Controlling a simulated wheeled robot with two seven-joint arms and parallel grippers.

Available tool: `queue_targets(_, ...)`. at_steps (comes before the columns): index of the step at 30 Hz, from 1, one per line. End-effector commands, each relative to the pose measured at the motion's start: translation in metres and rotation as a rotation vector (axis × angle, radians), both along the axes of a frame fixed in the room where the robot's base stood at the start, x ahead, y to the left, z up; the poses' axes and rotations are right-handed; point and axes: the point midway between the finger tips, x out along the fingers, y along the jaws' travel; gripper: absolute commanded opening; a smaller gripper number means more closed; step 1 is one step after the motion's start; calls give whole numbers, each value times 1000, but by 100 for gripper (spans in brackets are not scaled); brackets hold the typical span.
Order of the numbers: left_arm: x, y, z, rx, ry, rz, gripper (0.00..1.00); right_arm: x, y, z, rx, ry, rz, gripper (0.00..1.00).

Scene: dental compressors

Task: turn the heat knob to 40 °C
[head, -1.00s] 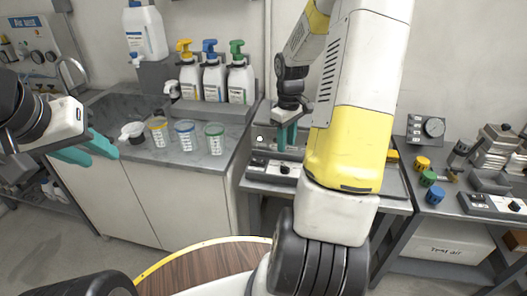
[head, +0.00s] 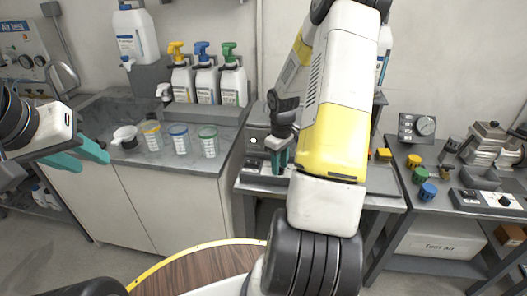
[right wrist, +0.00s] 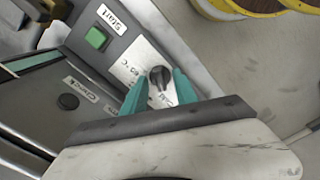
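The heat knob (right wrist: 159,77) is a small dark dial on the light panel of a grey machine in the right wrist view. Temperature marks are printed around it; one to its left ends in °C, and another below right is partly covered. My right gripper (right wrist: 160,80) has its teal fingers on either side of the knob, apparently with small gaps. In the head view my right gripper (head: 279,160) points down at the machine on the middle bench, and my arm hides part of it. My left gripper (head: 88,153) is at the left, empty, its teal fingers apart.
A green start button (right wrist: 95,38) and a dark round button (right wrist: 68,101) are on the same machine. Pump bottles (head: 206,80) and lidded cups (head: 181,139) stand on the left counter. Coloured knobs (head: 420,174) lie on the right bench. A round wooden table (head: 200,272) is in front.

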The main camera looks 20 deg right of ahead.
Motion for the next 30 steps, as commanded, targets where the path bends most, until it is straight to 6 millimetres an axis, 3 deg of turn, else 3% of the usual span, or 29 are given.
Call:
queue_targets(2,0,0,0,0,0,0,36,0,0,0,0,0,0,31)
queue_targets(7,0,0,0,0,0,0,36,0,0,0,0,0,0,0)
queue_targets(20,0,0,0,0,0,0,36,0,-1,0,-1,0,-38,0)
queue_targets(30,0,0,0,0,0,0,36,0,0,1,-1,0,-260,0)
